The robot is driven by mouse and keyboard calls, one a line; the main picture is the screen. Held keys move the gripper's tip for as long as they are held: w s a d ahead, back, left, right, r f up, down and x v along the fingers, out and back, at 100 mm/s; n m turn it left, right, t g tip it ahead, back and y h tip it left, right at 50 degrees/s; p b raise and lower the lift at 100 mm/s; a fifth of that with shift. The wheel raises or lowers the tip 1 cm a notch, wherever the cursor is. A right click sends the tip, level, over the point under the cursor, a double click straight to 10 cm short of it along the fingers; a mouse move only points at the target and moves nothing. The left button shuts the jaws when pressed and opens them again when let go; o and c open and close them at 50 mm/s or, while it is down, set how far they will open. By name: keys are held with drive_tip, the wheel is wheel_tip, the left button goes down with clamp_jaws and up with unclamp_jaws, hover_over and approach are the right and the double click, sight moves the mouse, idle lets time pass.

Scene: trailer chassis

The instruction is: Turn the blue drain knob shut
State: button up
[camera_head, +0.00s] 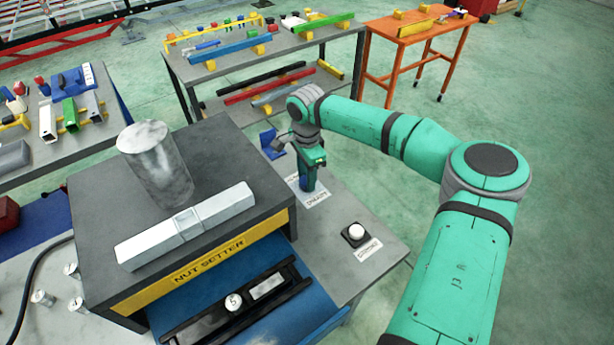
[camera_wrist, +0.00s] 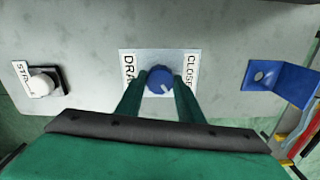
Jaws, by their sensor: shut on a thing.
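The blue drain knob (camera_wrist: 160,79) sits on a white label plate (camera_wrist: 128,58) on the grey bench top. The plate reads "DRA..." on its left and "CLOSE..." on its right in the wrist view. A pale pointer mark on the knob points toward the lower right there. My gripper (camera_wrist: 159,88) reaches down over the knob with one green finger on each side, shut on it. In the head view my gripper (camera_head: 308,183) points down at the label plate (camera_head: 312,196), and it mostly hides the knob.
A white push button (camera_head: 356,231) stands near the bench's right corner. A blue bracket (camera_head: 272,144) is close behind my gripper. The nut setter housing (camera_head: 100,205) stands to the left, carrying a metal cylinder (camera_head: 158,165) and a bar (camera_head: 225,207). Open floor lies right of the bench.

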drive_tip(key=n, duration=0.5)
drive_tip(key=shift+w+r+n, duration=0.1)
drive_tip(key=shift+w+n, duration=0.05)
drive_tip(key=shift+n, duration=0.15)
drive_tip(key=n, duration=0.4)
drive_tip(key=shift+n, duration=0.4)
drive_tip(key=o, duration=1.1)
drive_tip(key=shift+c, duration=0.2)
wheel_tip(320, 180, up, 11)
drive_tip(key=shift+a+f, duration=0.1)
drive_tip(key=shift+f, duration=0.15)
